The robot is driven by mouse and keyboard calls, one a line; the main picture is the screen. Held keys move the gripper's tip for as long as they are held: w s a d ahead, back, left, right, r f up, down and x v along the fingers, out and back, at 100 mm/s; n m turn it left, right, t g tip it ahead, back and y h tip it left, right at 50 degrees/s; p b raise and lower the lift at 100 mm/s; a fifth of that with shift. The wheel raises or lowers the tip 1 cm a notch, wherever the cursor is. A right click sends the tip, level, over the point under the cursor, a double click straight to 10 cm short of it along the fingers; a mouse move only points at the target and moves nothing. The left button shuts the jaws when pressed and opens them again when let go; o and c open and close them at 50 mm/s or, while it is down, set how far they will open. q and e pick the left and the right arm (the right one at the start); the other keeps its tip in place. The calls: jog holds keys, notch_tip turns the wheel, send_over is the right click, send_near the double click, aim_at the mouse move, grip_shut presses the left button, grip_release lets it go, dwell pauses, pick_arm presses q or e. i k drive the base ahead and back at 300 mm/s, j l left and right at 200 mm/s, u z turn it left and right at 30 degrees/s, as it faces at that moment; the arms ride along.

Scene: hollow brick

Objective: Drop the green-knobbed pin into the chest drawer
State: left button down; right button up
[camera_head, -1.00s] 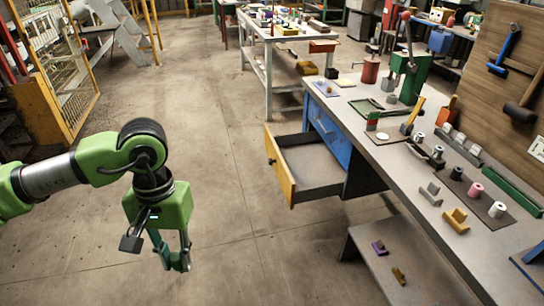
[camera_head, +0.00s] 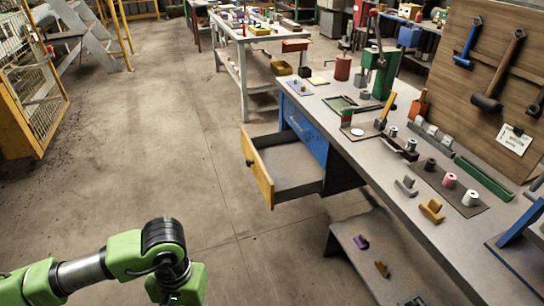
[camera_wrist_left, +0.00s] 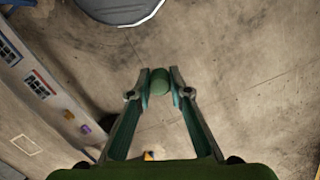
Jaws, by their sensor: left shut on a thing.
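The chest drawer (camera_head: 258,169) stands pulled open under the workbench in the head view, with a yellow front and an empty-looking grey inside. My left gripper (camera_wrist_left: 160,84) is shut on the green-knobbed pin, whose round green knob (camera_wrist_left: 159,80) shows between the fingertips in the left wrist view. The rest of the pin is hidden. Bare floor lies behind it, and the pin is apart from the drawer. In the head view my left arm is at the bottom left and its fingertips are below the picture. My right gripper is not in view.
The workbench (camera_head: 395,208) carries several tools and small parts along the right. A low shelf (camera_head: 372,245) below it holds a purple piece (camera_head: 361,242) and a yellow one (camera_head: 382,269). Open floor (camera_head: 170,150) lies left of the drawer. Another table (camera_head: 231,50) stands behind.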

aim_at(277, 164)
jog(key=i+j+z, duration=0.2)
jog(key=i+z, duration=0.2)
jog(key=i+j+z, duration=0.55)
jog(key=i+j, duration=1.4)
